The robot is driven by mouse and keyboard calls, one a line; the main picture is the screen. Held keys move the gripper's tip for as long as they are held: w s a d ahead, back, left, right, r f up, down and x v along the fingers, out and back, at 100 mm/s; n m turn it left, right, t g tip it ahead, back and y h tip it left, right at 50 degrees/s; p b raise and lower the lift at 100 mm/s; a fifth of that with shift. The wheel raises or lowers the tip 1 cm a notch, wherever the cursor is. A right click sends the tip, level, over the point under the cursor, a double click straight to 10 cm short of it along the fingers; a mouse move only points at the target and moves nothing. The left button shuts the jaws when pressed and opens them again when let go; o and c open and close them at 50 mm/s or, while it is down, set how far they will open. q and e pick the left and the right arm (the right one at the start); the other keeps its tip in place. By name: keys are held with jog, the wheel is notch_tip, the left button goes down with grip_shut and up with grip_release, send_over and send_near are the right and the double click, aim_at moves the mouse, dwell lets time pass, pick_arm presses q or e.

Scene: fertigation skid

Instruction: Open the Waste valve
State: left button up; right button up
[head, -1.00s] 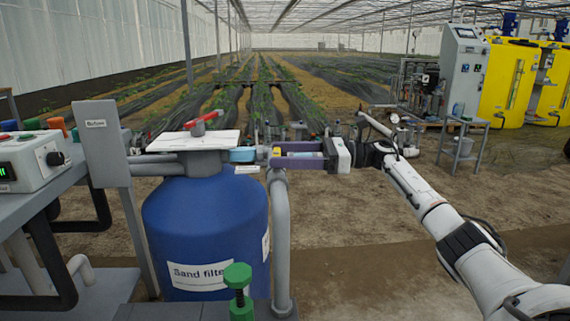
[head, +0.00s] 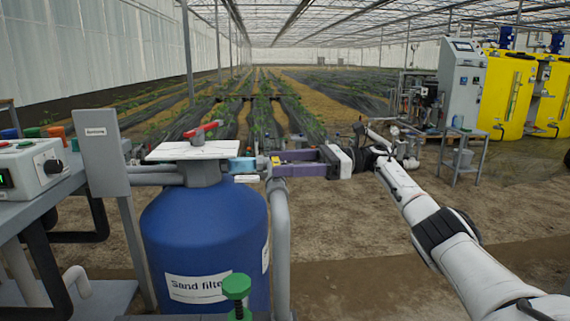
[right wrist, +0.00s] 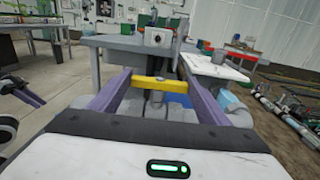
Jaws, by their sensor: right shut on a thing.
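A yellow valve handle (right wrist: 160,82) lies crosswise between the purple fingertips of my right gripper (right wrist: 158,86) in the right wrist view. A dark spot shows at its middle. In the head view my right gripper (head: 282,163) reaches in from the right, level with the top of the blue sand filter, and only a small bit of the yellow handle (head: 275,160) shows at its tips. The gripper is shut on the handle. I cannot read a Waste label on this valve.
The blue sand filter (head: 205,240) has a white plate (head: 192,151) and a red handle (head: 204,130) on top. A grey pipe (head: 281,240) runs down beside it. A green knob (head: 236,287) stands in front. A control box (head: 28,167) is at left. Bare ground lies at right.

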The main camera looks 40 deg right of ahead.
pick_arm(q)
jog(key=shift+f, duration=0.15)
pick_arm(e)
jog(key=o, duration=1.1)
jog(key=shift+c, duration=0.2)
jog(key=shift+r, duration=0.25)
pick_arm(q)
jog(key=shift+s+a+f+g+y+p, duration=0.25)
jog(key=shift+a+f+g+y+p, duration=0.15)
jog(key=shift+a+f+p, duration=0.4)
jog(key=shift+s+a+f+g+y+p, duration=0.35)
jog(key=shift+f+p, duration=0.25)
jog(key=shift+p, duration=0.4)
pick_arm(e)
notch_tip(320, 180, up, 10)
jog(key=shift+f, duration=0.2)
pick_arm(q)
jog(key=shift+w+d, duration=0.1)
jog(key=shift+w, duration=0.05)
